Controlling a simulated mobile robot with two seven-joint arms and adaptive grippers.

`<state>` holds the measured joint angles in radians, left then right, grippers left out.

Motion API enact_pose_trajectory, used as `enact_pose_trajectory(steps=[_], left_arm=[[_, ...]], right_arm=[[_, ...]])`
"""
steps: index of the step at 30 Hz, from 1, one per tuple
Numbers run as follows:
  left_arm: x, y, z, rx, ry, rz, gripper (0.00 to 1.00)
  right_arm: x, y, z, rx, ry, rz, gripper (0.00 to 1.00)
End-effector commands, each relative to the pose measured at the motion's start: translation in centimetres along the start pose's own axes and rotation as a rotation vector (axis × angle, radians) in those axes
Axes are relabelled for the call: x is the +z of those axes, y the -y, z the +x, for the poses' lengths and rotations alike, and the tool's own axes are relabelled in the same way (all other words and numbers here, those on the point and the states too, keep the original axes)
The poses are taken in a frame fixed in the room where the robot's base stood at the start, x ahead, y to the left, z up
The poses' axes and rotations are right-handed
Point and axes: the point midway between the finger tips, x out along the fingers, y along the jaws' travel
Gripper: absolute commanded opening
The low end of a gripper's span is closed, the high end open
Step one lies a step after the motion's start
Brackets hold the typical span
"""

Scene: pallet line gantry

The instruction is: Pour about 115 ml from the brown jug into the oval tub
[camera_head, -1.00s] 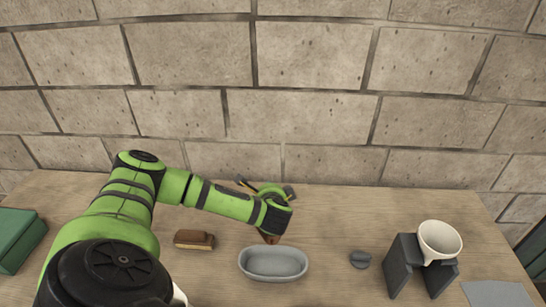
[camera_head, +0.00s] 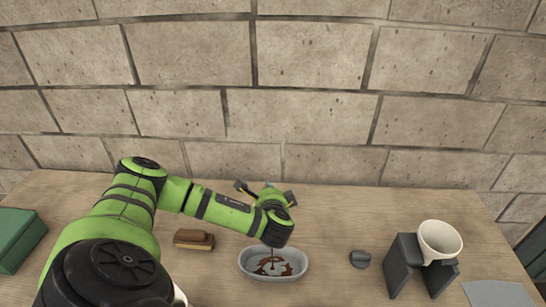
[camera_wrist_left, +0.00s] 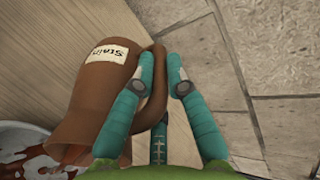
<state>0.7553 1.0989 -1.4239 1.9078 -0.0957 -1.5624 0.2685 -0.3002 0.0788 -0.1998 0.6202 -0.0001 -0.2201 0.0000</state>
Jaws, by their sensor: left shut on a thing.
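The brown jug (camera_wrist_left: 103,90) shows in the left wrist view, tilted, with a white label reading "Stain". My left gripper (camera_wrist_left: 176,75) is shut on the jug's handle. In the head view the left gripper (camera_head: 268,205) is behind my arm and hides most of the jug. The grey oval tub (camera_head: 245,264) stands on the table just below the wrist, with reddish-brown liquid (camera_head: 272,267) spread over part of its bottom. The tub's rim also shows at the lower left of the wrist view (camera_wrist_left: 22,128), by the jug's mouth. My right gripper is not in view.
A brown brush (camera_head: 194,239) lies left of the tub. Further right, a white cup (camera_head: 440,241) rests on a dark stand (camera_head: 402,265). A green box (camera_head: 18,240) is at far left. A stone wall (camera_head: 300,90) rises behind.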

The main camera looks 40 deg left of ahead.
Motion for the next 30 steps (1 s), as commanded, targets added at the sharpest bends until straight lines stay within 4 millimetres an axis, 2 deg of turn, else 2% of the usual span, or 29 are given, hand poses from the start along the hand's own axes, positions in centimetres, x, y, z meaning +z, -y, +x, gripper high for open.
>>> enact_pose_trajectory(steps=[30], left_arm=[[0.02,0.37,-0.72,-0.052,0.009,-0.001,0.00]], right_arm=[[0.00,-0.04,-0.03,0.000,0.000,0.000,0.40]])
